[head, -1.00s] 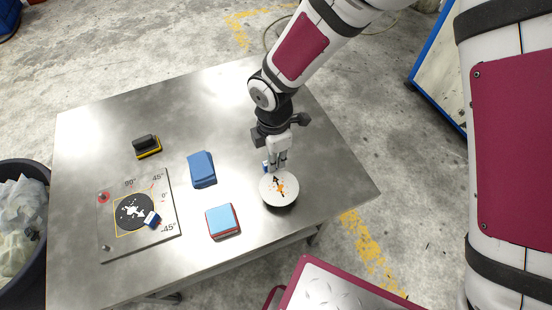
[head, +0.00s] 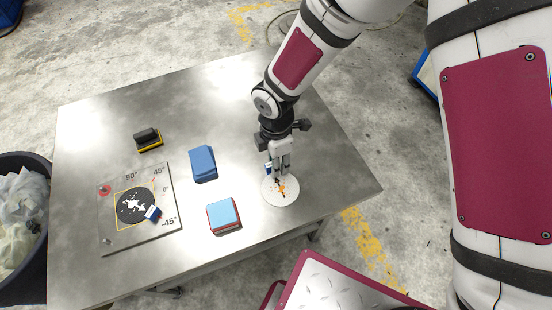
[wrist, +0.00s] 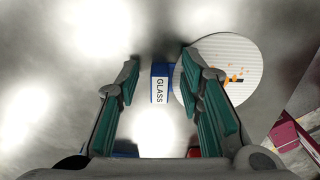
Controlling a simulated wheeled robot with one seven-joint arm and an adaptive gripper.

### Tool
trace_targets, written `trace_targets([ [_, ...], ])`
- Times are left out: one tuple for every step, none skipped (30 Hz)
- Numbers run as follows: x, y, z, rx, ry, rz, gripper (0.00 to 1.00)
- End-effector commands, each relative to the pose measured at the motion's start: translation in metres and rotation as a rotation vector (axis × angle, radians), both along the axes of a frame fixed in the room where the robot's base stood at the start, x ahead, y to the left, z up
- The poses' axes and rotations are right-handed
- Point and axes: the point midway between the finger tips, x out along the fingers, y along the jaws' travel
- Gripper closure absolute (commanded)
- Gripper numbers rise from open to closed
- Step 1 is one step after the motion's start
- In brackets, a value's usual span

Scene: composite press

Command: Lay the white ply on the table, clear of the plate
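The white ply (head: 283,198) is a thin round disc with orange and black marks. It lies flat on the metal table (head: 240,100) near the right front edge, well apart from the plate. In the wrist view the ply (wrist: 240,50) is partly behind the right finger. Its blue tab (wrist: 160,84), lettered GLASS, shows between the fingers. My gripper (head: 279,172) is just above the ply; its fingers (wrist: 161,57) stand apart with gaps beside the tab. The grey plate (head: 170,225), with angle marks, is at the left and carries a dark disc (head: 128,196) with white patches.
A blue block (head: 203,163) and a light-blue-topped block (head: 223,216) with a red edge stand between plate and ply. A black and yellow tool (head: 148,140) lies behind the plate. A bin (head: 25,245) stands left of the table. The table's back is clear.

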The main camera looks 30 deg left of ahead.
Motion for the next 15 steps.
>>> trace_targets([
  [0.0,0.0,0.0,0.0,0.0,0.0,0.66],
  [0.0,0.0,0.0,0.0,0.0,0.0,0.66],
  [0.0,0.0,0.0,0.0,0.0,0.0,0.66],
  [0.0,0.0,0.001,0.0,0.0,0.0,0.66],
  [0.0,0.0,0.002,0.0,0.0,0.0,0.66],
  [0.0,0.0,0.003,0.0,0.0,0.0,0.66],
  [0.0,0.0,0.006,0.001,-0.001,-0.001,0.66],
  [0.0,0.0,0.009,0.002,-0.001,-0.001,0.66],
  [0.0,0.0,0.014,0.002,-0.001,-0.001,0.66],
  [0.0,0.001,0.019,0.003,-0.001,-0.001,0.66],
  [0.001,0.001,0.025,0.003,-0.003,-0.001,0.66],
  [0.001,0.0,0.033,0.003,-0.003,-0.002,0.66],
  [0.001,0.001,0.039,0.004,-0.002,-0.002,0.66],
  [0.001,0.001,0.046,0.004,-0.003,-0.002,0.66],
  [0.001,0.0,0.054,0.004,-0.003,-0.002,0.66],
])
